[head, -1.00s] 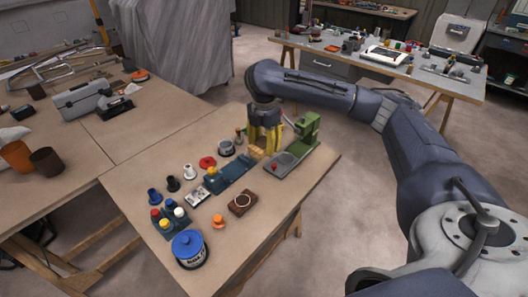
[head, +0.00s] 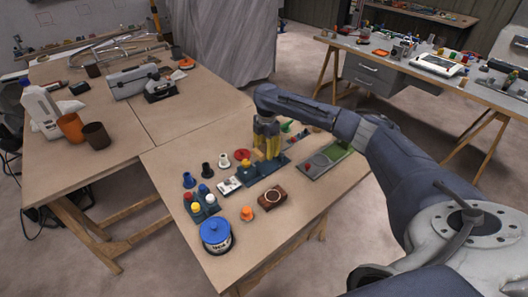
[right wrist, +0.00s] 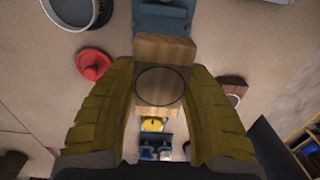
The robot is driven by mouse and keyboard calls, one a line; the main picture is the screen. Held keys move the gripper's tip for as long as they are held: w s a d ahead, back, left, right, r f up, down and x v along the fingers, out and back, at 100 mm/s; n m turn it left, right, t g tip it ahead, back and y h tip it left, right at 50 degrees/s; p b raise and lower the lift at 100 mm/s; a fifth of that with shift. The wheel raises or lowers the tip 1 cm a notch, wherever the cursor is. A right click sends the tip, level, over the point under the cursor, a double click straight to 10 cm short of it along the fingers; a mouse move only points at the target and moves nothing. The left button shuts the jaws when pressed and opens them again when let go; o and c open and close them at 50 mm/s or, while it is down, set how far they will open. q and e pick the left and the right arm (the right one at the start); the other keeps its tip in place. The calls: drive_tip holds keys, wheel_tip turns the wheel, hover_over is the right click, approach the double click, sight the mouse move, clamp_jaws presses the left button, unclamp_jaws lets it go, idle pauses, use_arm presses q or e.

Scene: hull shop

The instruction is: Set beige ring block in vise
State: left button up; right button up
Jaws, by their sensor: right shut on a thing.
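My right gripper (head: 267,154) points down over the near table, its yellow fingers closed on the beige ring block. In the right wrist view the beige ring block (right wrist: 160,88) sits between the fingers, with a dark ring outline on its face. The blue vise (head: 273,168) lies beneath the gripper in the head view. Blue parts of the vise show past the block in the right wrist view (right wrist: 162,17). I cannot tell whether the block touches the vise. My left gripper is not in view.
A dark brown block with a pale ring (head: 272,197), an orange knob (head: 247,213), a blue-lidded can (head: 215,235) and a red disc (head: 242,154) stand near the vise. A green-and-grey fixture (head: 325,162) lies to its right. The table's front right is clear.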

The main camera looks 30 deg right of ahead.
sight(266, 165)
drive_tip(key=shift+f, duration=2.85)
drive_tip(key=shift+f, duration=0.6)
drive_tip(key=o, duration=0.9)
drive_tip(key=shift+r, duration=0.1)
drive_tip(key=shift+r, duration=5.4)
